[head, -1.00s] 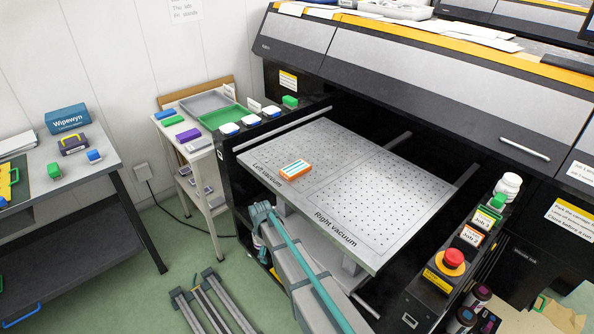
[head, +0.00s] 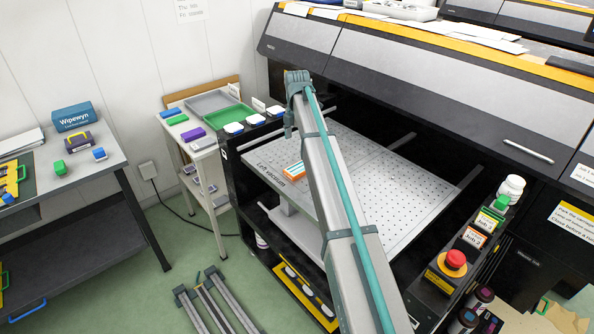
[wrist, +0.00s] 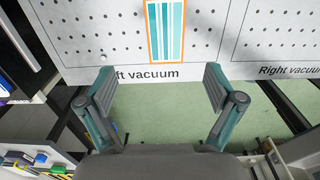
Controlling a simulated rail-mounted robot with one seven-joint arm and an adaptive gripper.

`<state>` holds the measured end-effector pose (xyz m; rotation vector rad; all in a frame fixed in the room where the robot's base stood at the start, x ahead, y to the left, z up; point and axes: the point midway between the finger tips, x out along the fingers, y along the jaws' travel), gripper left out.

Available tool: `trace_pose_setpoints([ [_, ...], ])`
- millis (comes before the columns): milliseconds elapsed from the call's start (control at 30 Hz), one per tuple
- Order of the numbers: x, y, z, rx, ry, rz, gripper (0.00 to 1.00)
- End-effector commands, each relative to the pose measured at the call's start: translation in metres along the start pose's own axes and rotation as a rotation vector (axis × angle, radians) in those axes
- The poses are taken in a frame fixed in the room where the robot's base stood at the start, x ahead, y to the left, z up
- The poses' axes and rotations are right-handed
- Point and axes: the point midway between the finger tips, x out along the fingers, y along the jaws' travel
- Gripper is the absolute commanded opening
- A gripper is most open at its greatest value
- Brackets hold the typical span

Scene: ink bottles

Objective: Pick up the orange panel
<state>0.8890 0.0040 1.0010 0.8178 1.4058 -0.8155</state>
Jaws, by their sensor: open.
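The orange panel (head: 292,171), an orange-edged piece with white and teal stripes, lies flat on the left vacuum area of the perforated bed (head: 385,205). My arm hides part of it in the head view. In the wrist view the panel (wrist: 166,30) is at the top centre, beyond the fingertips and roughly in line with the gap between them. My gripper (wrist: 160,88) is open and empty, with its fingers spread on either side of the "Left vacuum" lettering at the bed's front edge. The fingers are apart from the panel.
The printer's hood (head: 420,70) overhangs the back of the bed. A control post with a red emergency button (head: 455,259) stands at the right. A side table with a green tray (head: 228,116) is at the left. The right half of the bed is clear.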

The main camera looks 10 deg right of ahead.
Motion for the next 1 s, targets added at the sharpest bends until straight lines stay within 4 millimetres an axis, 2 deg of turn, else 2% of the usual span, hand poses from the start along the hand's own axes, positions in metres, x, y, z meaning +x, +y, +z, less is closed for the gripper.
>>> trace_pose_setpoints([
  [133, 0.009, -0.004, 0.003, -0.013, 0.007, -0.006, 0.92],
  [400, 0.046, -0.004, 0.002, -0.011, 0.006, -0.006, 0.92],
  [733, 0.067, -0.008, 0.002, -0.01, 0.005, -0.005, 0.92],
  [1000, 0.101, -0.01, 0.001, -0.01, 0.005, -0.005, 0.92],
])
